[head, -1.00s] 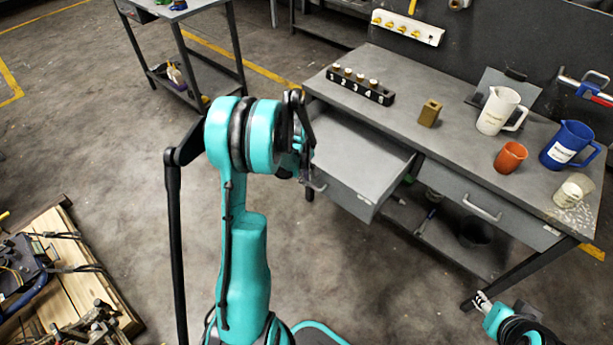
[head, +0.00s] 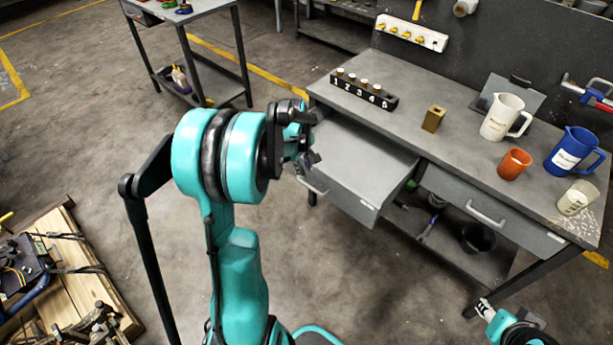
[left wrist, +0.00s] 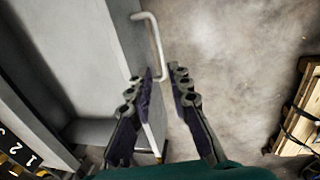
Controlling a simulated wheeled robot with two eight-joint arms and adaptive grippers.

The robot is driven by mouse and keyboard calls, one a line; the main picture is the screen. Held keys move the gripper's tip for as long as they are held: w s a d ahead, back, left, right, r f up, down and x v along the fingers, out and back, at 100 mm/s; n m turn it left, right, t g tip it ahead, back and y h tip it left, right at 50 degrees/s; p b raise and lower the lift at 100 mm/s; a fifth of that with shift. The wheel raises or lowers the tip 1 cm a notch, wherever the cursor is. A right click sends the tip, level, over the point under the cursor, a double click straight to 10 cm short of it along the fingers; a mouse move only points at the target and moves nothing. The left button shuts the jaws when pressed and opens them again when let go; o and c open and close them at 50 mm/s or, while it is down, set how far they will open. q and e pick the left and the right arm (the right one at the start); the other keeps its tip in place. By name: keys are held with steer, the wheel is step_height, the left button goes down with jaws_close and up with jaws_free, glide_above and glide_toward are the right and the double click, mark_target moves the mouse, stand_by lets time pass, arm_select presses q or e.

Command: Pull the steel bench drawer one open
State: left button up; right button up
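The left bench drawer (head: 362,170) is a grey steel box pulled well out from under the bench top, its inside empty where I can see it. Its bar handle (head: 312,187) is on the front face; the handle (left wrist: 154,42) also shows in the left wrist view. My left gripper (head: 308,150) is by the drawer's front left corner.
The steel bench (head: 440,75) carries a numbered block (head: 363,91), a brass block (head: 433,119), a white jug (head: 500,118), an orange cup (head: 514,163) and a blue jug (head: 572,151). A second drawer (head: 490,210) is shut. A pallet (head: 75,262) lies at left; floor between is clear.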

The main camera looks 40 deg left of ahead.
arm_select(q)
steer(key=r, duration=0.3)
steer(key=shift+s, duration=0.25)
steer(key=s+d+r+m+t, duration=0.1)
steer(key=s+d+r+m, duration=0.1)
steer(key=d+r+m, duration=0.3)
steer(key=s+d+r+m+t, duration=0.1)
steer(key=s+d+r+m, duration=0.15)
steer(key=d, duration=0.45)
steer(key=s+d+m+t, duration=0.3)
steer(key=s+d+m, duration=0.6)
steer(key=d, duration=0.2)
steer(key=shift+s+m, duration=0.35)
steer(key=shift+s, duration=0.05)
